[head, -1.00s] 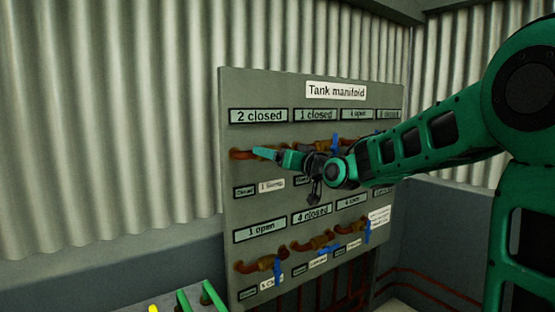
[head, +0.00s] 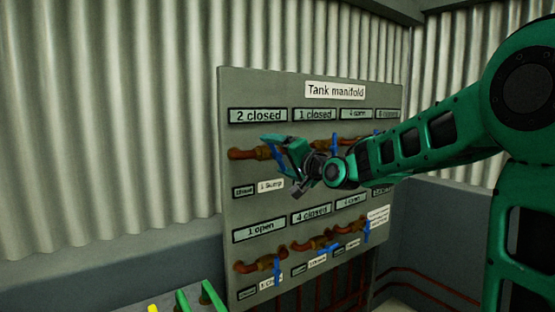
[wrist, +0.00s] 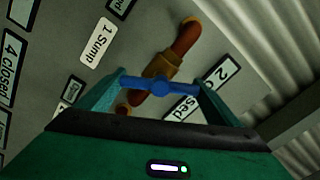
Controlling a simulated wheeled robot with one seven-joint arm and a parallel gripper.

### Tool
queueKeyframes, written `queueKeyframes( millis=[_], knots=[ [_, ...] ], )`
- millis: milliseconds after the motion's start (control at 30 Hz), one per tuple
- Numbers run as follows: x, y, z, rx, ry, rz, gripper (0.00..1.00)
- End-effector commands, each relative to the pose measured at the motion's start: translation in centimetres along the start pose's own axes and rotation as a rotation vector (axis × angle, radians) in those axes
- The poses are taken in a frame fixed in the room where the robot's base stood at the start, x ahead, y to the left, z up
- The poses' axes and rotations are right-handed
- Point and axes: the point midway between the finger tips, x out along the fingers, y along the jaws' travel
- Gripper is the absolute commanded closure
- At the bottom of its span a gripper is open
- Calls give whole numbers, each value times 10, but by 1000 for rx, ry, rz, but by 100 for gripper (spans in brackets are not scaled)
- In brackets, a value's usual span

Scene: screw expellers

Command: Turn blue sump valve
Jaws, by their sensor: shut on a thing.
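The blue sump valve handle (head: 279,153) is on the top left brass-and-copper pipe of the panel, above the "1 Sump" label (head: 271,185) and below the "2 closed" sign (head: 258,115). In the wrist view the blue handle (wrist: 148,85) spans crosswise between my two green fingers, in front of its brass body (wrist: 160,68). My gripper (head: 283,150) is shut on the handle, with one finger at each end. In the head view my gripper hides part of the valve and pipe.
The Tank manifold panel (head: 236,88) carries several other blue-handled valves. One handle (head: 334,146) is just right of my gripper, and another (head: 277,272) hangs below. A corrugated wall (head: 110,110) stands behind. Green and yellow parts (head: 190,300) show at the bottom.

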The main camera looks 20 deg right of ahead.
Motion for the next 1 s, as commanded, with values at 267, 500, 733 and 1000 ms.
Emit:
queueKeyframes(
  millis=[267,500,733,1000],
  knots=[
    [-1,5,-5,41,10,8,36],
    [-1,5,-6,42,11,9,36],
    [-1,4,-4,42,9,8,0],
    [-5,2,-2,42,4,4,0]
  ],
)
